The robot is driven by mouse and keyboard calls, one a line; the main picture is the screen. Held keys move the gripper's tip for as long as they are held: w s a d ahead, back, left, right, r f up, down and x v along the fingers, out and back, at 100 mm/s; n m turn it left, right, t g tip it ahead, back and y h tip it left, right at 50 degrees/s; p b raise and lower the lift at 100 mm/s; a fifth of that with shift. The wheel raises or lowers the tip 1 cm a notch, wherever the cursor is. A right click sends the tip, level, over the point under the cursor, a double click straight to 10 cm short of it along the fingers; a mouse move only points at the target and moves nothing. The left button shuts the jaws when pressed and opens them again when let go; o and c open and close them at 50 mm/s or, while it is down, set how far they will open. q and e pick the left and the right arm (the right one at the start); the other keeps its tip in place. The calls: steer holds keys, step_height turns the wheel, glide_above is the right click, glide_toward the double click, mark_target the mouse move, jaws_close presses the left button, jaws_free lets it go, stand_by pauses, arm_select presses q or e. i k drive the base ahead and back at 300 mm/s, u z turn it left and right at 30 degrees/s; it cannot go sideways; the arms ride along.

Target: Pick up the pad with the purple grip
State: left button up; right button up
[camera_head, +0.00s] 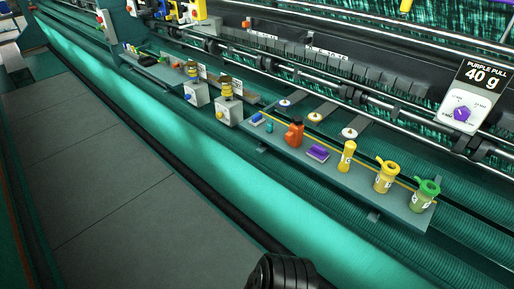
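The pad with the purple grip (317,153) lies flat on a narrow grey shelf (330,181) that runs along the machine, right of the picture's middle. Its purple top shows clearly, and nothing touches it from above. A dark rounded part of my own arm shows at the bottom edge, well below the shelf and apart from the pad. Neither of my grippers shows in this view.
An orange bottle (294,134) stands left of the pad; a yellow cylinder (347,157) stands right of it. A yellow jug (386,177) and a green jug (425,196) are further right. A sign with a purple knob (461,114) hangs at right. Grey floor (110,170) is clear.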

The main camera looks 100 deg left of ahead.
mark_target(319, 153)
steer(key=u, duration=1.9)
